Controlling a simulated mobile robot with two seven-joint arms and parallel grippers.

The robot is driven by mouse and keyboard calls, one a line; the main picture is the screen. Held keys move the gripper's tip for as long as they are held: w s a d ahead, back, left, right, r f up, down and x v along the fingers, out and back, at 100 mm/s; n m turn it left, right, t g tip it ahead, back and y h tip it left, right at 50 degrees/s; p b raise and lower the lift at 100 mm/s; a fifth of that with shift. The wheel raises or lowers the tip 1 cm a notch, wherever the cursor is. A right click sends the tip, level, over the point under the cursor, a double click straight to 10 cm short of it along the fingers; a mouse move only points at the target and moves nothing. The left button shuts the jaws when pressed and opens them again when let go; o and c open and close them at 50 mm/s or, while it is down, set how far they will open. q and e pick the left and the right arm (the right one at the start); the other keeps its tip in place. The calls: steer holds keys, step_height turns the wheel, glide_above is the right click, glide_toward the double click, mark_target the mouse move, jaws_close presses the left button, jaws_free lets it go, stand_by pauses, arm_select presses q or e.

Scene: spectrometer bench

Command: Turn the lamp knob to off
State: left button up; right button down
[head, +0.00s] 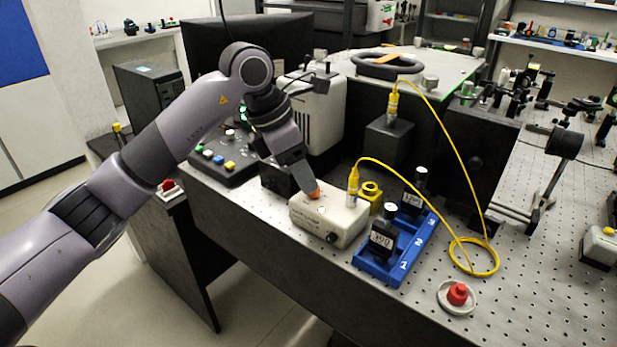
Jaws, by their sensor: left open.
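A small cream box (318,228) with printed text on its front stands near the front edge of the perforated bench. A dark round knob (332,238) is on its front face; its setting is too small to read. A yellow cable plugs into the box's top right. My left gripper (315,192) reaches down from the left to the box's top, behind and above the knob. It is open, with an orange fingertip at or just above the top; I cannot tell whether it touches. The gripper is apart from the knob. My right gripper is not in view.
A blue numbered rack (372,266) with black holders stands right of the box. The yellow cable (448,125) loops across the bench to a dark block (388,143). A red button (457,293) sits at front right. A button panel (218,158) is left of the box.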

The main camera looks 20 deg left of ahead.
arm_select(q)
steer(key=shift+x, duration=1.4)
jaws_close()
